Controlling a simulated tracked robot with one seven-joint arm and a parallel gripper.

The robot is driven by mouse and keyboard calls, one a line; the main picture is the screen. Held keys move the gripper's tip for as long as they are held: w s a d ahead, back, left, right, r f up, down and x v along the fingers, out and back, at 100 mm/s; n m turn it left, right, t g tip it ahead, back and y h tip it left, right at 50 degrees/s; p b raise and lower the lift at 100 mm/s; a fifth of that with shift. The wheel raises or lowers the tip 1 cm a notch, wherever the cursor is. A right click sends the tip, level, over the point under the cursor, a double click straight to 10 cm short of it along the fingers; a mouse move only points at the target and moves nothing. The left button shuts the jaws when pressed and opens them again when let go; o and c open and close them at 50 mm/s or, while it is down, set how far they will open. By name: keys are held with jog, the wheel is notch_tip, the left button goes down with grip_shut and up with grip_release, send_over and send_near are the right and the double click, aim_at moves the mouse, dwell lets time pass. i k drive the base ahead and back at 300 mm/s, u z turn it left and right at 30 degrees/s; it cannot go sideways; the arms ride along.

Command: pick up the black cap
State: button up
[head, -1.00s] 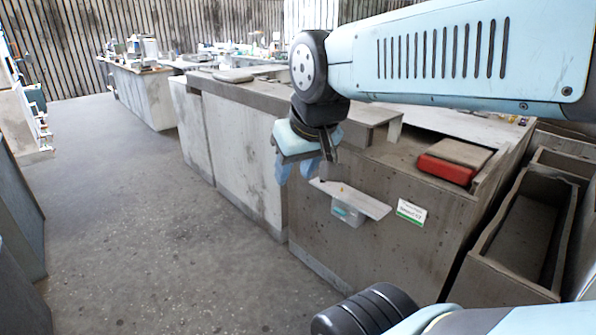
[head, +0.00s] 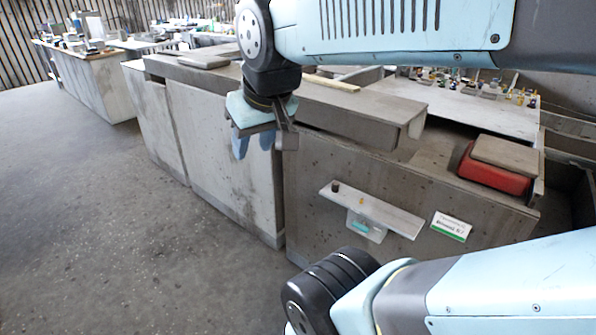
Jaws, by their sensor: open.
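A small dark cap (head: 335,186) stands on the left end of a narrow grey shelf (head: 385,212), which juts from the front of a concrete-grey counter. A tiny orange piece (head: 361,200) is on the shelf to its right. My gripper (head: 254,146) hangs with its blue fingers pointing down, in front of the counter. In the picture it is left of and above the cap, clearly apart from it. It is open and nothing shows between its fingers. How far it is from the cap in depth is hard to tell.
A clear bin with teal contents (head: 364,227) hangs under the shelf, and a white-green label (head: 451,227) is to its right. A red box with a grey lid (head: 494,172) sits on the counter (head: 310,160). Open floor (head: 130,240) lies to the left.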

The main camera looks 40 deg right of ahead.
aim_at(335, 185)
jog(key=u, duration=0.3)
jog(key=i, duration=0.4)
jog(key=z, duration=2.05)
jog(key=k, duration=0.9)
jog(key=z, duration=0.2)
jog(key=i, duration=0.9)
jog(key=u, duration=0.1)
